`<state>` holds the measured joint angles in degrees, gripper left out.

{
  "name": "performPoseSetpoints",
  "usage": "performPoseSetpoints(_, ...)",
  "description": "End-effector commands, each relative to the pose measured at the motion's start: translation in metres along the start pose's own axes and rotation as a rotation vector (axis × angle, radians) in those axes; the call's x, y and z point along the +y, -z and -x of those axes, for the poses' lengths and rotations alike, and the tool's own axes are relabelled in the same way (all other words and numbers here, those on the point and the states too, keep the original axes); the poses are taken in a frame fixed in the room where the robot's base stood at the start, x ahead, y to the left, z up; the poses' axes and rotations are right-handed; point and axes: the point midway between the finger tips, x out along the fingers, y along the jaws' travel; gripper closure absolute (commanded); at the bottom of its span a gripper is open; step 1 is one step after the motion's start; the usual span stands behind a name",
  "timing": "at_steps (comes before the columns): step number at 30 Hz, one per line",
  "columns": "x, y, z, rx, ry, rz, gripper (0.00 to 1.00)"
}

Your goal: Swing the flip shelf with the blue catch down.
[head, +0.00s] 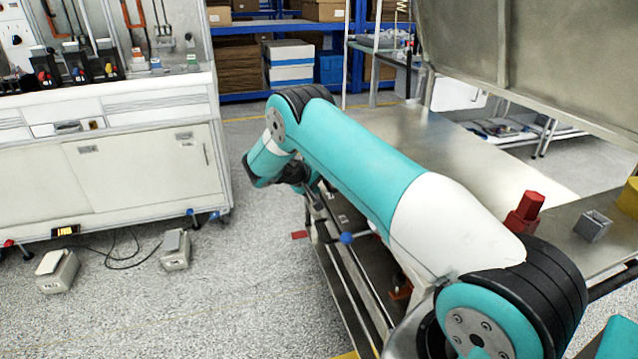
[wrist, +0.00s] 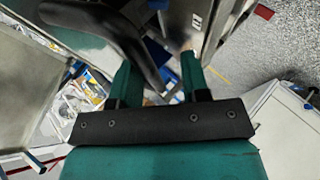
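A blue knob (head: 346,238), possibly the blue catch, shows on the near left side of the metal bench in the head view, beside the bench's rails. I cannot tell for certain which panel is the flip shelf; a large steel panel (head: 540,50) stands raised at the upper right. My gripper (wrist: 160,66) shows two teal fingers spread apart in the wrist view, with nothing clearly held. A dark curved bar (wrist: 112,30) and a small blue patch (wrist: 157,54) lie beyond the fingers. In the head view my arm hides part of the bench and my fingertips are unclear.
A steel bench top (head: 480,150) extends behind my arm. A red block (head: 525,212) and a small grey box (head: 592,225) stand at the right. A white cabinet (head: 150,170) stands at left, with grey boxes (head: 58,270) on the floor. Open floor lies between cabinet and bench.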

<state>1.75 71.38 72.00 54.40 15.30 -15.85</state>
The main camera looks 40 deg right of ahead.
Motion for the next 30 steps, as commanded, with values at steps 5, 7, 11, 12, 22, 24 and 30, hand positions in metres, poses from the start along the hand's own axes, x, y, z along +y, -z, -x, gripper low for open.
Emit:
performPoseSetpoints(5,0.0,0.001,0.012,0.003,-0.001,0.001,0.58)
performPoseSetpoints(7,0.001,0.002,0.024,0.004,0.0,0.001,0.58)
performPoseSetpoints(11,0.0,0.002,0.055,0.005,0.001,0.001,0.58)
performPoseSetpoints(12,0.0,0.002,0.066,0.005,0.001,0.0,0.58)
performPoseSetpoints(22,-0.001,0.001,0.144,0.004,0.002,0.001,0.58)
performPoseSetpoints(24,-0.001,0.001,0.155,0.003,0.001,0.0,0.58)
performPoseSetpoints(30,-0.001,0.001,0.172,0.0,0.001,0.0,0.58)
